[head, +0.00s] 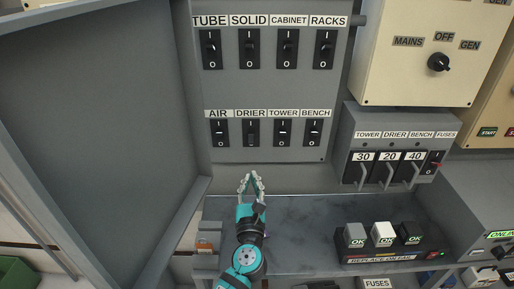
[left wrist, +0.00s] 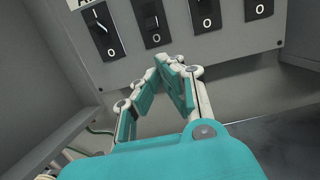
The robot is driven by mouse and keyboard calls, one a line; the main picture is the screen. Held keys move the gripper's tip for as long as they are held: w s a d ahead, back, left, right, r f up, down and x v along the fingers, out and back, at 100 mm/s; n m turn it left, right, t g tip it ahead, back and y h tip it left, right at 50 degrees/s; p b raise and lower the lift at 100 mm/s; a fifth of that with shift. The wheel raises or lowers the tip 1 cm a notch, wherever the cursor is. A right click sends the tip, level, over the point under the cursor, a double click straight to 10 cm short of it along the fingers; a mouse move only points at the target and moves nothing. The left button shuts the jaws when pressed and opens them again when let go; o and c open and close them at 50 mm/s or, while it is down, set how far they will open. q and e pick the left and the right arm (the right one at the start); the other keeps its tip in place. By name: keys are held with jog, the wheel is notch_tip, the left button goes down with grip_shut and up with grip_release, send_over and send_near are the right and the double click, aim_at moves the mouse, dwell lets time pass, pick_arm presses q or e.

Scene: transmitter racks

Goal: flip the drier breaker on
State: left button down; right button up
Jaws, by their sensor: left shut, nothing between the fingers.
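The drier breaker (head: 251,132) is a black rocker switch in the lower row of the grey breaker panel (head: 266,84), under the DRIER label (head: 250,114). In the left wrist view the drier breaker (left wrist: 151,23) is the second switch from the left, and its rocker looks different from the air breaker (left wrist: 104,31) beside it. My left gripper (head: 251,174) is shut and empty. It is just below the panel's lower edge, under the drier breaker, and apart from it. In the left wrist view its fingertips (left wrist: 170,60) point up toward the panel. My right gripper is not in view.
An open grey cabinet door (head: 95,110) stands to the left. A grey shelf (head: 300,215) lies below the panel, with a fuse box (head: 395,255) on it. A fuse unit with 30, 20 and 40 handles (head: 390,145) is to the right. A beige box with a selector knob (head: 438,62) hangs above.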

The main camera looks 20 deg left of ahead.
aim_at(251, 139)
pick_arm(q)
jog(key=x, duration=0.3)
jog(key=p+x, duration=0.1)
jog(key=x, duration=0.2)
jog(key=r+x, duration=0.1)
jog(key=x, duration=0.2)
jog(key=shift+a+p, duration=0.2)
jog(key=shift+p, duration=0.2)
jog(key=shift+w, duration=0.1)
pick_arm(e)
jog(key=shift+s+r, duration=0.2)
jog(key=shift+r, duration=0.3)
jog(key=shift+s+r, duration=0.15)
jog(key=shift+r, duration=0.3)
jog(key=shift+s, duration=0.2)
